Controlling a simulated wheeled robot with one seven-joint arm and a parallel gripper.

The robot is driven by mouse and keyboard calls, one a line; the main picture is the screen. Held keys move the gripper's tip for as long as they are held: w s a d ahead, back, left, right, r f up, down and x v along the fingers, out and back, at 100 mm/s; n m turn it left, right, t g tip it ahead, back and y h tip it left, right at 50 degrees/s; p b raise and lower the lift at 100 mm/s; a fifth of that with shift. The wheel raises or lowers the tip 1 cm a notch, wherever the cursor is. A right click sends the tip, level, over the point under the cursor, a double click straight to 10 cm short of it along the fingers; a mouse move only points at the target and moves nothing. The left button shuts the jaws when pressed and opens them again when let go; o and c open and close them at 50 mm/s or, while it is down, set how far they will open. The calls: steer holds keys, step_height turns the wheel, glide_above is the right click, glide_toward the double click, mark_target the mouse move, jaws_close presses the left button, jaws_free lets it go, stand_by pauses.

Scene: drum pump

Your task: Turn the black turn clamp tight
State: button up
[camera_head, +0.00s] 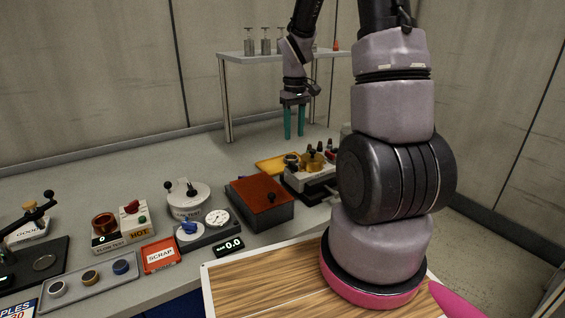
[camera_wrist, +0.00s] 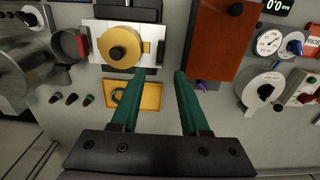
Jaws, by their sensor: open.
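My gripper (camera_head: 294,136) hangs above the back of the bench with its teal fingers pointing down. In the wrist view my gripper (camera_wrist: 161,72) is open, and nothing is between the fingers. A pump fixture with a round brass part (camera_head: 312,159) stands below and to the right of the gripper in the head view. The brass part (camera_wrist: 119,46) lies left of the fingertips in the wrist view, on a white plate with black blocks. Dark knobs show around this fixture; I cannot tell for sure which is the black turn clamp. The gripper touches none of them.
A red-lidded box (camera_head: 260,202) stands left of the fixture. A yellow tray (camera_head: 280,163) lies behind it. A shelf (camera_head: 275,58) with several metal items stands at the back. A gauge block (camera_head: 208,229) and a SCRAP tray (camera_head: 160,255) lie further left. My own arm hides the fixture's right side.

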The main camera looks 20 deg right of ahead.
mark_target(293, 164)
step_height(293, 164, down, 11)
steer(key=shift+r, duration=0.1)
stand_by(0.3)
jaws_close()
